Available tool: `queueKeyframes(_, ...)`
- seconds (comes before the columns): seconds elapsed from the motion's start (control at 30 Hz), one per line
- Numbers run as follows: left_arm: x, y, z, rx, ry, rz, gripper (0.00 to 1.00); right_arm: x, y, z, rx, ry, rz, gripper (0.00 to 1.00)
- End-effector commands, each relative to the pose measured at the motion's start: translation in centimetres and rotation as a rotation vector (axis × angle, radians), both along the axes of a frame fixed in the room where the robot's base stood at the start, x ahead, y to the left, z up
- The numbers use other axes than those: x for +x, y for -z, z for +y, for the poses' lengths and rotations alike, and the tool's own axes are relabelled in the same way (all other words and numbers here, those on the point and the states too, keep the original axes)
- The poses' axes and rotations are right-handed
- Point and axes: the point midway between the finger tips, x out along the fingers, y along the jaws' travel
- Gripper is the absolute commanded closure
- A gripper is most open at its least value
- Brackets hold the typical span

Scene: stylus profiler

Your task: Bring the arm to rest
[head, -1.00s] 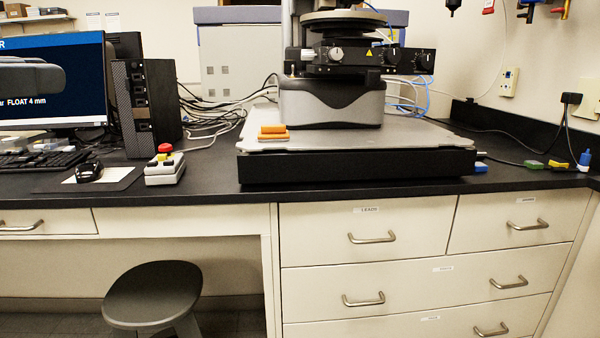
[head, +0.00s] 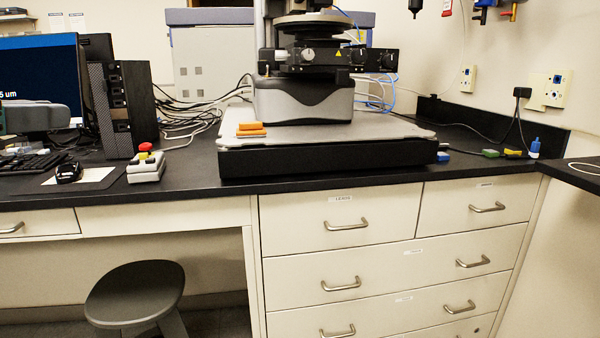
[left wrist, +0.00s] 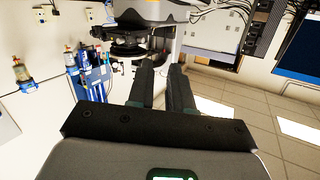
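My left gripper (left wrist: 161,68) shows in the left wrist view with its two dark fingers apart and a narrow clear gap between them. Nothing is held in it. The stylus profiler (head: 304,98) stands on its base slab on the bench in the head view. It also shows upside down beyond the fingers in the left wrist view (left wrist: 128,38), apart from them. In the head view a grey shape covers part of the screen at far left; I cannot tell whether it is my left arm. My right gripper is in neither view.
On the bench are a monitor (head: 45,60), a computer tower (head: 126,105), a control box with a red button (head: 146,165), orange blocks (head: 251,129) on the slab, and a mouse (head: 69,172). A stool (head: 135,292) stands below, left of the drawers (head: 345,215).

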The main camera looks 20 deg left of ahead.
Motion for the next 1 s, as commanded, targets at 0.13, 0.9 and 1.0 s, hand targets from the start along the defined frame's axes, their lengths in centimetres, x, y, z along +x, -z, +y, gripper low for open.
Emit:
queueKeyframes(0.13, 2.7, 2.9, 1.0, -0.057, -0.008, 0.052, 0.8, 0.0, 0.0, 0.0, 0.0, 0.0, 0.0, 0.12)
queueKeyframes(0.9, 18.6, 33.7, -0.5, -0.402, -0.101, 0.534, 0.8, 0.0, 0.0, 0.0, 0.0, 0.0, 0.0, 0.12)
queueKeyframes(1.0, 19.3, 38.2, -1.9, -0.426, -0.11, 0.602, 0.8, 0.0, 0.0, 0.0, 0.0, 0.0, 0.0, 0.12)
